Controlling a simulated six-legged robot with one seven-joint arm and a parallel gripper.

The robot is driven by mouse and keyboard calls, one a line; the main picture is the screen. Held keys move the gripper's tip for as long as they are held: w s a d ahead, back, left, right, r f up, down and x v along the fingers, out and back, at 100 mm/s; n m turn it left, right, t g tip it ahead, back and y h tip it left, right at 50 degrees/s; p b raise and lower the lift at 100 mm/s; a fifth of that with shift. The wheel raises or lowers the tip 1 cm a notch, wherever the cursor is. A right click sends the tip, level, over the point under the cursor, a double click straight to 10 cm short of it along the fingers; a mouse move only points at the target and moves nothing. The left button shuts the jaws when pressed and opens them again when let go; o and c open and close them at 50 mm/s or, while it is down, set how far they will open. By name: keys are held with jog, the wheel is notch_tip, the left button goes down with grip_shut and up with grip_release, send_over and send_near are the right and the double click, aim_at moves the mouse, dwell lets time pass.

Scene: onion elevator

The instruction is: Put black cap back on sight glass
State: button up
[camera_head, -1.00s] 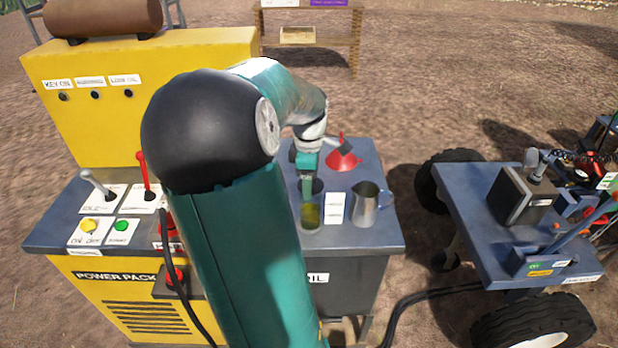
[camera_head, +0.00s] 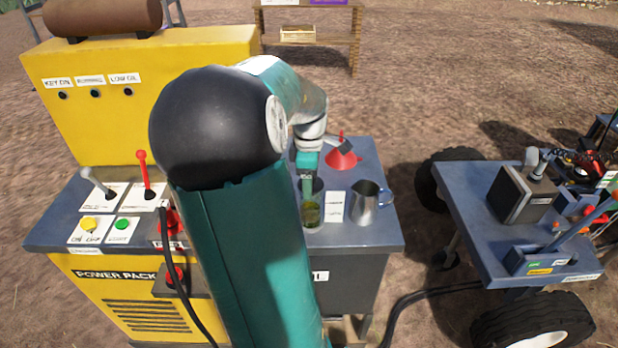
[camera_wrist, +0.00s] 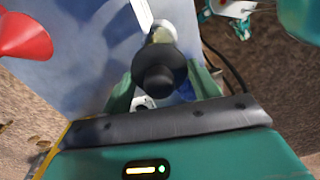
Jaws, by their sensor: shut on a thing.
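The black cap (camera_wrist: 158,72) is between the fingers of my gripper (camera_wrist: 162,86), which is shut on it; it has a wide rim and a round knob. The sight glass (camera_head: 312,213) is a clear upright cylinder with yellow-green contents on the blue-grey bench top. Part of it shows just beyond the cap in the wrist view (camera_wrist: 160,35). My gripper (camera_head: 309,186) points down at the glass from above in the head view. I cannot tell whether the cap touches the glass rim.
A metal jug (camera_head: 366,202) stands right of the glass, past a white label (camera_head: 335,207). Levers (camera_head: 145,175) and buttons are on the left of the bench (camera_head: 60,232). A wheeled cart (camera_head: 470,220) stands at right.

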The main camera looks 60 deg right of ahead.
jog(key=shift+f, duration=0.8)
dwell(1.1)
dwell(0.4)
jog(key=o, duration=1.4)
jog(key=shift+c, duration=0.2)
jog(key=shift+r, duration=3.55)
